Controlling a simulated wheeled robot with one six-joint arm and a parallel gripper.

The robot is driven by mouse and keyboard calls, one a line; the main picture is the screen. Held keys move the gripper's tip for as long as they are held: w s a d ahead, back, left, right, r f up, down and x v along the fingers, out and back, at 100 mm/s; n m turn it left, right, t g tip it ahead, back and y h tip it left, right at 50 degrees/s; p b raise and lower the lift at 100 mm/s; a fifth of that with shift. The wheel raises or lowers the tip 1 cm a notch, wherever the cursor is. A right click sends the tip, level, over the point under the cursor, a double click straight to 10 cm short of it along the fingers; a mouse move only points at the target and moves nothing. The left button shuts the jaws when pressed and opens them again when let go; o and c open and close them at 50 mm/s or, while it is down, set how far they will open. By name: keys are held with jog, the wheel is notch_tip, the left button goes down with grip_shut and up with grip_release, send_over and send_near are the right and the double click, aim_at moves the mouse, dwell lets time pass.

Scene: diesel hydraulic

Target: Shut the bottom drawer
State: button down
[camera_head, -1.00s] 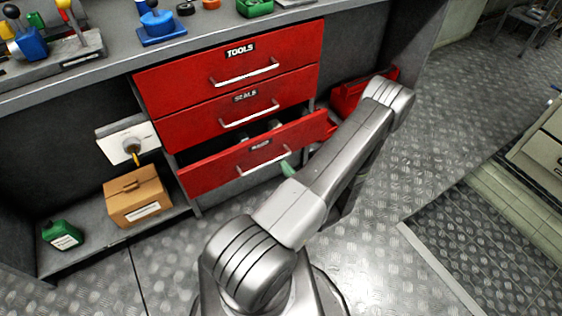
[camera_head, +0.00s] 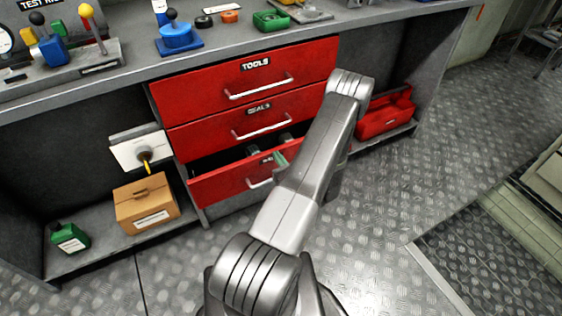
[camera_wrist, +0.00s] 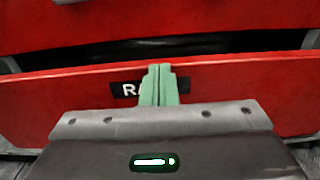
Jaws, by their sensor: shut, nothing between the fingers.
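The bottom drawer (camera_head: 223,184) is red and stands partly open below the SEALS drawer (camera_head: 244,122) and the TOOLS drawer (camera_head: 243,79). Its dark inside shows above its front, with a few items in it. In the wrist view the bottom drawer's front (camera_wrist: 60,95) spans the picture, with a dark gap above it. My gripper (camera_wrist: 159,70) has green fingers shut together, in front of the drawer's black label. Whether they touch the front, I cannot tell. In the head view my arm hides the drawer's right part and most of the gripper (camera_head: 281,160).
A cardboard box (camera_head: 146,204) and a green canister (camera_head: 69,237) sit on the low shelf at left. A red toolbox (camera_head: 385,115) stands right of the drawers. The worktop above holds several small items.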

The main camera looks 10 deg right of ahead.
aim_at(273, 149)
jog(key=b+x, duration=0.1)
jog(key=x, duration=0.4)
jog(key=shift+b, duration=0.4)
jog(key=shift+s, duration=0.1)
